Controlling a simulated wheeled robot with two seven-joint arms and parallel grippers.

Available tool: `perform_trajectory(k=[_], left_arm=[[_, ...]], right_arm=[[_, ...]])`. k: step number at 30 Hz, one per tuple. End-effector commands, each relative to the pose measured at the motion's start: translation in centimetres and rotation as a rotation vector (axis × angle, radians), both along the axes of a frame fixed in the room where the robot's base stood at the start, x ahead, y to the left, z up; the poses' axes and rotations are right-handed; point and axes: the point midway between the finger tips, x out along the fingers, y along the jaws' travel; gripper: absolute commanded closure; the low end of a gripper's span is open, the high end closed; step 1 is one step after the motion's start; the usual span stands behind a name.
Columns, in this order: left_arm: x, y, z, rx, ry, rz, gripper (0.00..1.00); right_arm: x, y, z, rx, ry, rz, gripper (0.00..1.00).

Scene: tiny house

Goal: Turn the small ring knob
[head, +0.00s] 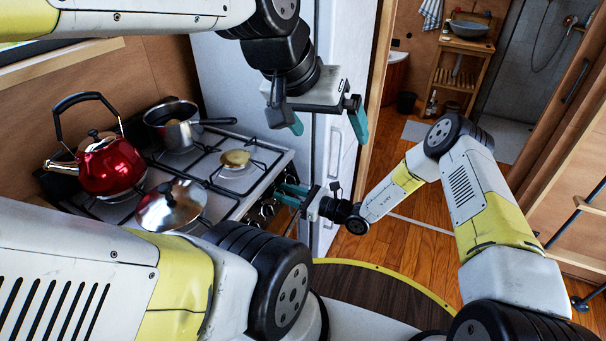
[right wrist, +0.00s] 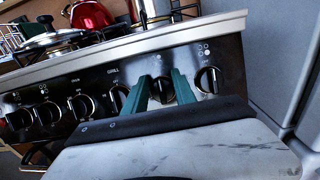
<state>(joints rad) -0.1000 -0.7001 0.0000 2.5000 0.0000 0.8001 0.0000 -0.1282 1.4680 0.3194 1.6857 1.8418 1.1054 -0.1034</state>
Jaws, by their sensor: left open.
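A row of black-and-silver stove knobs runs along the dark front panel in the right wrist view. One knob (right wrist: 163,90) lies between the teal fingers of my right gripper (right wrist: 161,84). Its printed mark is hidden or too small to read, so I cannot tell whether it is the small ring knob. I cannot tell whether the fingers touch it. In the head view my right gripper (head: 283,194) is at the stove's front, where the fingers hide part of the panel. My left gripper (head: 328,124) is open and empty, in front of the white fridge and above the stove's right end.
The stove (head: 226,206) carries a red kettle (head: 110,165), a steel pot (head: 172,124) and a lidded pan (head: 171,206). Another knob (right wrist: 208,80) is close to the right fingers. The white fridge (head: 344,60) stands beside the stove. Wooden floor is open to the right.

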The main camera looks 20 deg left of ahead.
Motion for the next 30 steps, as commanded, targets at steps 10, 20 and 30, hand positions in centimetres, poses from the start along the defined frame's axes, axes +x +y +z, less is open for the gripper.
perform_trajectory(k=[10, 20, 30], left_arm=[[0.0, 0.0, 0.0, 0.0, 0.0, 0.0, 0.0], [0.0, 0.0, 0.0, 0.0, 0.0, 0.0, 0.0], [0.0, 0.0, 0.0, 0.0, 0.0, 0.0, 0.0]], right_arm=[[0.02, -0.03, 0.01, -0.001, -0.01, 0.003, 1.0], [-0.08, -0.03, 0.03, -0.011, -0.147, 0.048, 1.0], [-0.35, -0.06, -0.05, -0.033, -0.438, 0.144, 1.0]])
